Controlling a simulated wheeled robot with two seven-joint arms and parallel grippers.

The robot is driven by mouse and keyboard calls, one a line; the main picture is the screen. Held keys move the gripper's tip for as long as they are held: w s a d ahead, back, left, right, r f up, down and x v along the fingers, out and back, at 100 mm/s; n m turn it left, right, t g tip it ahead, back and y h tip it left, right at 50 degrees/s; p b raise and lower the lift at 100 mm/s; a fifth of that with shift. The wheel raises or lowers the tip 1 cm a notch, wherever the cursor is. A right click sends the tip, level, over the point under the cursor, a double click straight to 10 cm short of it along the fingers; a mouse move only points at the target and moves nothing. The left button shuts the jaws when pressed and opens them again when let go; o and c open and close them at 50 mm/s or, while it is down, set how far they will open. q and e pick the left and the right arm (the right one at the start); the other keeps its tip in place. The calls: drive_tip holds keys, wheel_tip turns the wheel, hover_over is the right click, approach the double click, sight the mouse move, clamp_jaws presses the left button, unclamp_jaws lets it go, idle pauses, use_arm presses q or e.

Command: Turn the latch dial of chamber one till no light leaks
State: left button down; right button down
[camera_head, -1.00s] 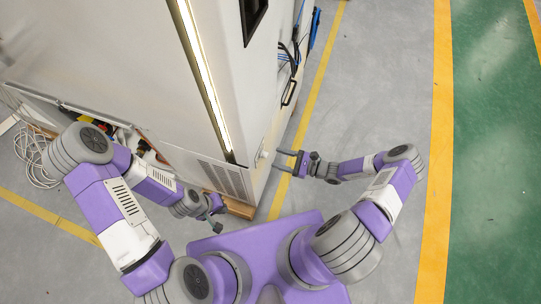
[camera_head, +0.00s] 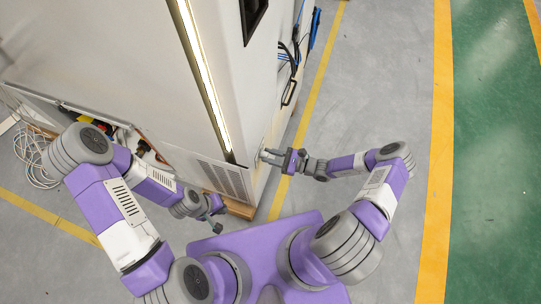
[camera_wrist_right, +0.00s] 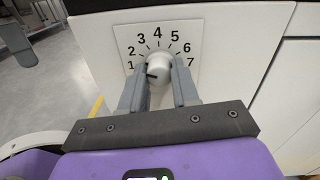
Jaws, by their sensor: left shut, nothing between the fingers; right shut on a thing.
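The chamber (camera_head: 150,70) is a large pale cabinet, with a bright strip of light (camera_head: 207,80) along its front corner edge. In the right wrist view the latch dial (camera_wrist_right: 159,66) is a white round knob on a plate (camera_wrist_right: 128,36) numbered 1 to 7. A dark mark on the knob points to the lower left, towards the 1 side. My right gripper (camera_head: 266,155) is shut on the dial, one finger on each side, as the right wrist view (camera_wrist_right: 158,82) also shows. My left gripper (camera_head: 217,219) is shut and empty, low in front of the chamber.
A vent grille (camera_head: 223,180) sits low on the chamber. Blue and black cables (camera_head: 290,52) hang on its right side. A coiled white cable (camera_head: 35,160) lies on the floor at left. The grey floor (camera_head: 375,80) to the right is clear.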

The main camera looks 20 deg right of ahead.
drive_tip(key=shift+m+b, duration=0.45)
drive_tip(key=shift+m, duration=1.65)
drive_tip(key=c, duration=0.8)
unclamp_jaws()
drive_tip(key=shift+d, duration=0.1)
drive_tip(key=v, duration=0.7)
drive_tip(key=shift+s+d+f+p, duration=0.1)
drive_tip(key=shift+s+d+p, duration=0.1)
drive_tip(key=shift+p, duration=0.1)
drive_tip(key=shift+a, duration=0.15)
